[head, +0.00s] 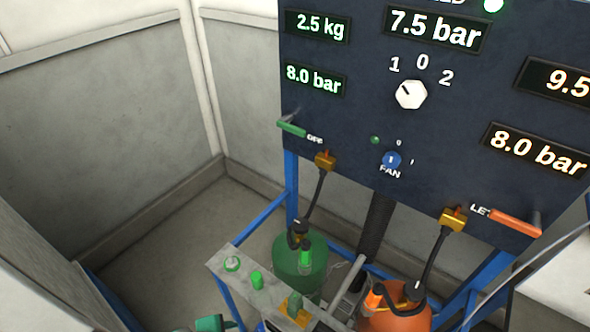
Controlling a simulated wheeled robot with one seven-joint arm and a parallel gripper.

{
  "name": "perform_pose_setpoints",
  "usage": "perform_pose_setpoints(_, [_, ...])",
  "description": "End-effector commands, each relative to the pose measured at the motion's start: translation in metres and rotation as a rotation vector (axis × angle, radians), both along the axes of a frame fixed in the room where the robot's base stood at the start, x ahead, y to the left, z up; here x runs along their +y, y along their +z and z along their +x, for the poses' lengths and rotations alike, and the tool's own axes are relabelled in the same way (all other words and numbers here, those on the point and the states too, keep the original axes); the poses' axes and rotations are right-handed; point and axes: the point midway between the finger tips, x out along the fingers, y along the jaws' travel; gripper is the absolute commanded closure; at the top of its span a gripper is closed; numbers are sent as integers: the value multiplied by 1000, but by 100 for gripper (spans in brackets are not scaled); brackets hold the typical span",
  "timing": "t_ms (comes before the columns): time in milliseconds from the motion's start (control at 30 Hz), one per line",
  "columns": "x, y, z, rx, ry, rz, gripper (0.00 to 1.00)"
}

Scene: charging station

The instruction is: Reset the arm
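I cannot make out my arm or my gripper in the head view. The dark control panel (340,115) fills the upper right on a blue frame (291,190). A white selector knob (411,95) sits below the marks 1, 0 and 2. A blue fan knob (391,160) is below it. A green lever (291,129) is at the panel's left edge, and an orange lever (515,223) is at its lower right. The displays read 2.5 kg, 8.0 bar, 7.5 bar and, at right, 8.0 bar; one display is cut off.
A green cylinder (312,255) and an orange cylinder (400,318) stand below the panel, each with a hose up to it. A grey ledge (272,297) with green fittings crosses in front. Bare floor (170,250) lies at left, bounded by grey walls (100,130).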

Motion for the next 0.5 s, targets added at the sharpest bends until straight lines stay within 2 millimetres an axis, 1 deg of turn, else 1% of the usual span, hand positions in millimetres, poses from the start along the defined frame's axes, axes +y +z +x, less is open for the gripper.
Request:
perform_pose_setpoints(33, [6,-8,-13,-15,55,-25,47])
perform_pose_setpoints(100, [9,-16,-29,-43,122,-61,47])
perform_pose_setpoints(267, [8,-31,-63,-111,271,-150,47])
perform_pose_setpoints(367, [1,-36,-83,-156,359,-213,47])
perform_pose_setpoints(500, [-15,-38,-109,-226,479,-305,47])
